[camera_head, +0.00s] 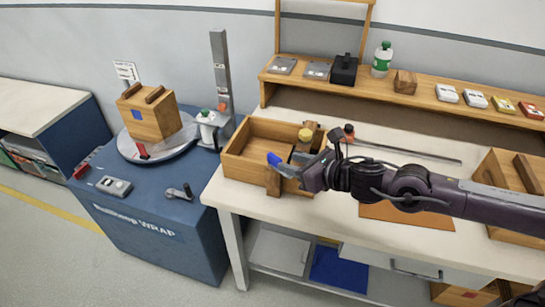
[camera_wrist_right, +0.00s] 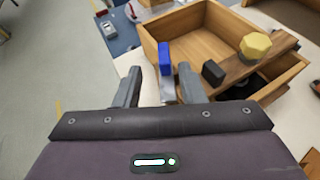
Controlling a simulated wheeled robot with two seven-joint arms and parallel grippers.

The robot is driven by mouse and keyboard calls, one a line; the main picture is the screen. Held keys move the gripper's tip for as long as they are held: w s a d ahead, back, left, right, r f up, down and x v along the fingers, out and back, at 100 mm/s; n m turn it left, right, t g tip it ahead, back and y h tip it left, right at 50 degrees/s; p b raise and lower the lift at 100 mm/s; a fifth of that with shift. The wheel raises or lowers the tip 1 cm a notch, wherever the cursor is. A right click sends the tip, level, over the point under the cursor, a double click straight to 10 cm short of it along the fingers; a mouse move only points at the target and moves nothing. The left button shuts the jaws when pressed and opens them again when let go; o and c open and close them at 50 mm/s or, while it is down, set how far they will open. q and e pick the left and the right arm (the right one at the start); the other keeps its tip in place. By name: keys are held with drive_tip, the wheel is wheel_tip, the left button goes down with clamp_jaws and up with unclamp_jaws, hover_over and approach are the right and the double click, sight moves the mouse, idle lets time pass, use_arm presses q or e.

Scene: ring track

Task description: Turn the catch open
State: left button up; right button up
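A blue upright grip (camera_wrist_right: 165,58) on a grey metal piece (camera_wrist_right: 168,90), seemingly the catch, stands at the near side of a wooden box; its blue part also shows in the head view (camera_head: 274,158). My right gripper (camera_wrist_right: 160,76) is open; in the wrist view its fingers stand apart, with the blue grip between or just beyond them. I cannot tell whether they touch it. In the head view my right gripper (camera_head: 288,168) is over the box's near edge, hiding part of it. My left gripper is out of view.
The open wooden box (camera_head: 240,163) sits on the pale workbench (camera_head: 335,213). A yellow knob (camera_wrist_right: 255,46) and a black block (camera_wrist_right: 213,73) are on its right side. A shelf (camera_head: 425,97) with small items runs behind. A blue turntable machine (camera_head: 160,215) stands left.

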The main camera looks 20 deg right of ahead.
sight(275, 157)
drive_tip(key=p+x, duration=0.1)
drive_tip(key=x, duration=0.5)
drive_tip(key=shift+w+d+p, duration=0.2)
drive_tip(key=shift+w+p, duration=0.1)
drive_tip(key=shift+p, duration=0.1)
drive_tip(key=shift+w+a+f, duration=0.3)
drive_tip(key=shift+w, duration=0.2)
clamp_jaws()
